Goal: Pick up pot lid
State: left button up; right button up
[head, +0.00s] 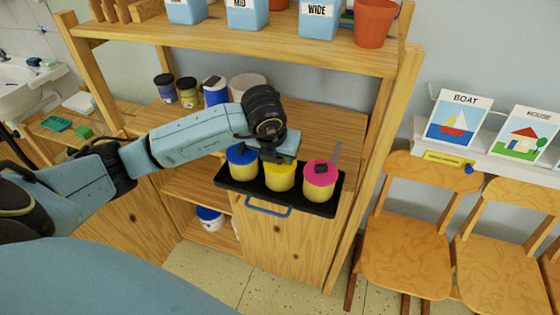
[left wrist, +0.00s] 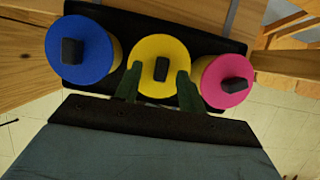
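Three pots with coloured lids stand in a row on a black tray (head: 230,183): a blue lid (head: 238,156), a yellow lid (head: 278,171) and a pink lid (head: 321,174). In the left wrist view, the blue lid (left wrist: 96,48), yellow lid (left wrist: 150,45) and pink lid (left wrist: 215,75) each have a dark knob. My left gripper (left wrist: 158,76) is open above the yellow lid, its fingers on either side of that lid's knob (left wrist: 161,69). Whether they touch the knob cannot be told. In the head view my left gripper (head: 282,155) partly hides the yellow lid. My right gripper is not in view.
The tray rests on a wooden shelf unit (head: 345,130), with several jars (head: 188,92) behind my arm. An upper shelf (head: 240,45) holds blue containers and a terracotta pot (head: 374,22). Wooden chairs (head: 418,225) stand at the right.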

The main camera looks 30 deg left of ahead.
pick_arm(q)
jog(key=shift+c, duration=0.3)
grip_shut()
jog(key=shift+r, duration=0.1)
